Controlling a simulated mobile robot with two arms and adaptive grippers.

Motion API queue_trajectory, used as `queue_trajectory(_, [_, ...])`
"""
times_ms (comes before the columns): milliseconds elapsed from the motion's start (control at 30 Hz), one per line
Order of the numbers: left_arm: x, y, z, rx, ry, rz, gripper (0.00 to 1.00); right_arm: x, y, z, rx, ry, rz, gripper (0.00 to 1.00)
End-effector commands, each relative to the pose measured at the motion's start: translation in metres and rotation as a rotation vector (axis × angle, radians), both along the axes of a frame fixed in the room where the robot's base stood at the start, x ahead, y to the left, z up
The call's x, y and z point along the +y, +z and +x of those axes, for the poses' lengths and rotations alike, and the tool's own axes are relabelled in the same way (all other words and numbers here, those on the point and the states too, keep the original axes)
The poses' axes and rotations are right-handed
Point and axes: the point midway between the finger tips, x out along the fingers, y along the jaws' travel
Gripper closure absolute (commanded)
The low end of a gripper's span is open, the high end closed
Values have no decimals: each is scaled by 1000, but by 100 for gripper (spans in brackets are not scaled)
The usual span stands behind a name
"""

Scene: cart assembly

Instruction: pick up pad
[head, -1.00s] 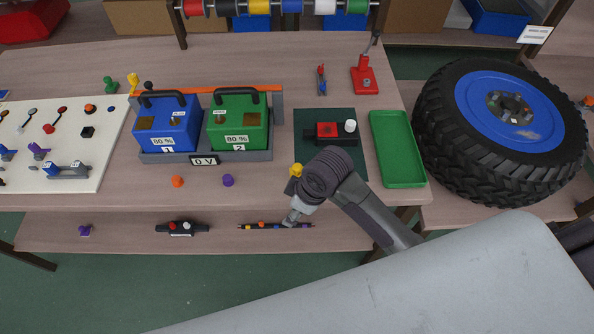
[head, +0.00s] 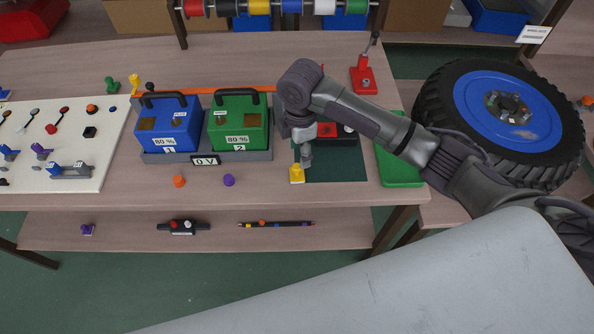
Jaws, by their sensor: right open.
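My right gripper (head: 306,158) is open and points down over the front left part of a dark green square mat (head: 345,168). A small yellow piece (head: 297,174) stands right below and beside its fingertips; I cannot tell whether they touch. A black device with a red block (head: 327,130) lies on the mat, partly hidden by my right arm. Another black device with red and white knobs (head: 183,227) lies on the lower shelf. I cannot tell for sure which thing is the pad. My left gripper is not in view.
A blue battery (head: 168,130) and a green battery (head: 237,128) stand in a grey holder left of the gripper. A green tray (head: 400,172) is partly under my arm.

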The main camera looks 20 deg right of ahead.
Motion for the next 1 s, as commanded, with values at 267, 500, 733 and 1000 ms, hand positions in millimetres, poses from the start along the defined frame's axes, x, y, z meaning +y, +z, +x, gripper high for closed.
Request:
queue_trajectory(267, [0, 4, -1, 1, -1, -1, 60, 1, -27, 0, -1, 0, 0, 43])
queue_trajectory(500, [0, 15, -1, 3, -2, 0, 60, 4, -58, 3, 2, -1, 0, 43])
queue_trajectory(733, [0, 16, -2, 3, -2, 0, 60, 4, -78, 3, -2, -1, 0, 43])
queue_trajectory(1000, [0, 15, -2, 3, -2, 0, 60, 4, -78, 3, -3, -1, 0, 56])
